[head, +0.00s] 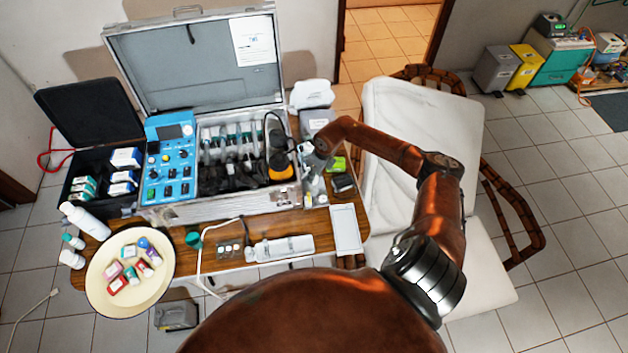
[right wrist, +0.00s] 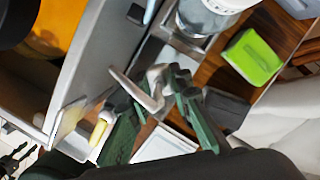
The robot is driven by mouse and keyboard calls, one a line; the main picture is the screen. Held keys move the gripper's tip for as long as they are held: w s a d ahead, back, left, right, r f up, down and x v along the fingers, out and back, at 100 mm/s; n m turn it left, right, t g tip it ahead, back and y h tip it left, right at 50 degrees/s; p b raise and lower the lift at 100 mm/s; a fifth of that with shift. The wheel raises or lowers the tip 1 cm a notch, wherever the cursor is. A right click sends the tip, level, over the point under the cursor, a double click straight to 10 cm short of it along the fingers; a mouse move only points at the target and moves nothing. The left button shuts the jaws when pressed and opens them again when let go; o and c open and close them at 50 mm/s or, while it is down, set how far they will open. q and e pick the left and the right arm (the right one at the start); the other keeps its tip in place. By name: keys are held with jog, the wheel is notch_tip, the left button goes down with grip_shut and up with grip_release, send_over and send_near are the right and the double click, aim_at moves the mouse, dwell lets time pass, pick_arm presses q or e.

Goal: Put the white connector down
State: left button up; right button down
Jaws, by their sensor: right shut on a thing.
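The white connector (right wrist: 153,85) shows in the right wrist view as a pale, bent piece between the dark green fingers of my right gripper (right wrist: 155,100). The fingers are shut on it. In the head view my right gripper (head: 313,168) is at the right end of the silver case, above the wooden table. The connector is too small there to tell apart from the gripper. The wrist view does not show clearly whether the connector touches anything below. My left gripper is not in view.
The open silver case (head: 230,207) holds a blue unit (head: 170,160) and cables. A green box (right wrist: 252,57) and a white tray (head: 346,230) are near my right gripper. A cream plate (head: 100,290) holds several small boxes. A white chair (head: 405,110) stands right of the table.

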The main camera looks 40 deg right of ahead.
jog(key=shift+f, duration=0.4)
notch_tip(320, 180, down, 3)
jog(key=shift+s, duration=0.1)
jog(key=shift+d, duration=0.1)
jog(key=shift+f, duration=0.15)
jog(key=c, duration=1.8)
grip_release()
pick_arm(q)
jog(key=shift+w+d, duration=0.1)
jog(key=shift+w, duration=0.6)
pick_arm(e)
jog(key=shift+o, duration=0.2)
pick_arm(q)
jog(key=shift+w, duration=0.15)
pick_arm(e)
jog(key=shift+r, duration=0.3)
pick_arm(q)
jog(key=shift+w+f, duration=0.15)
pick_arm(e)
jog(key=v, duration=1.1)
jog(key=shift+r, duration=0.35)
